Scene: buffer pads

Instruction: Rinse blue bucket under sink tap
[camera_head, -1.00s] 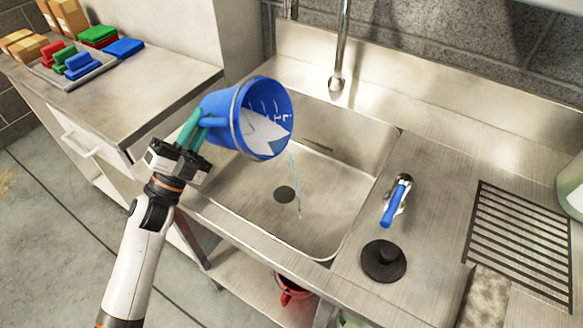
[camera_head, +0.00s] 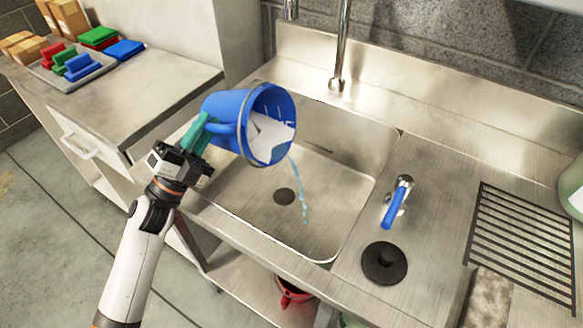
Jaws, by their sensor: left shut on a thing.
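The blue bucket (camera_head: 228,108) is tilted on its side over the left part of the sink basin (camera_head: 330,215), its mouth facing right. A thin stream of water (camera_head: 299,190) falls from its lower rim into the basin. My left gripper (camera_head: 196,134) is shut on the bucket at its left side, with teal fingers. The tap spout (camera_head: 337,84) hangs at the back of the sink, to the right of the bucket; no water shows from it. A blue tap lever (camera_head: 394,207) stands on the counter right of the basin. My right gripper is not in view.
A black round plug (camera_head: 384,263) and a slotted drain grate (camera_head: 520,243) lie right of the basin. The left counter holds a tray (camera_head: 88,78) of coloured pads and several cardboard boxes (camera_head: 65,17). A red bucket (camera_head: 291,292) sits on the shelf below.

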